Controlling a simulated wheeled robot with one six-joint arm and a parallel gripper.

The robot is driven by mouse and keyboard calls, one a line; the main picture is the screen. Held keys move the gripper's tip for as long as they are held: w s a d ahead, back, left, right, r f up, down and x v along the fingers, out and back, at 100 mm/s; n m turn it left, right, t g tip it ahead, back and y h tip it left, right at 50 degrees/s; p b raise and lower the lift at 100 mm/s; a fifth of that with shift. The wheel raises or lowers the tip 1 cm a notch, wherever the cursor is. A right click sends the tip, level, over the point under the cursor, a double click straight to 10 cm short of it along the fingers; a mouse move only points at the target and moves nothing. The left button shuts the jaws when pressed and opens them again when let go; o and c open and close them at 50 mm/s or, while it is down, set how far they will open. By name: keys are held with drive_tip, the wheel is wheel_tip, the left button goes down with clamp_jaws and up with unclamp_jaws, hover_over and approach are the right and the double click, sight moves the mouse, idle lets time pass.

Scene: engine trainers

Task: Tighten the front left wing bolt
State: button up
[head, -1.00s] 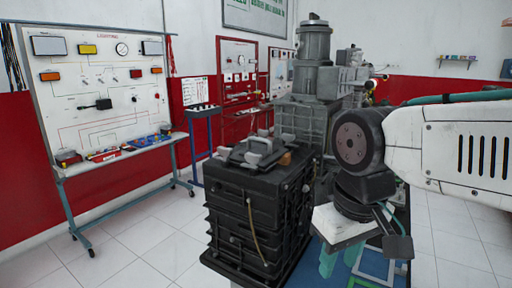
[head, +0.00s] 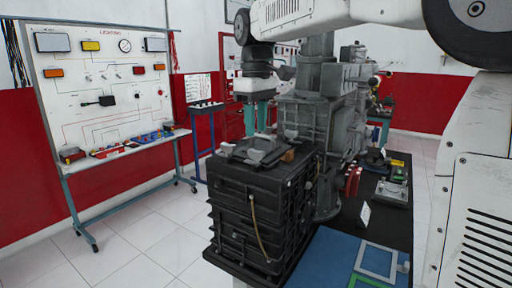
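A black ribbed box (head: 250,215) stands in front of the large grey engine unit. Small grey wing-shaped pieces sit on a dark plate on its top, one near the front (head: 255,155) and one to the left (head: 227,148). I cannot tell for certain which is the front left wing bolt, or how tight any is. My gripper (head: 256,128) points down above the back of the box top, its two teal fingers slightly apart with nothing seen between them. In the picture its tips end just above the wing pieces; the true gap is unclear.
The tall grey engine unit (head: 305,118) stands close behind and right of the box. A dark table (head: 395,225) with small parts and a blue mat (head: 325,260) lies to the right. A lighting board (head: 100,100) stands at left, with clear tiled floor before it.

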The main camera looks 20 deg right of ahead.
sight(256, 150)
wheel_tip(256, 150, down, 6)
drive_tip(key=shift+f, duration=0.15)
drive_tip(key=shift+c, duration=0.3)
clamp_jaws()
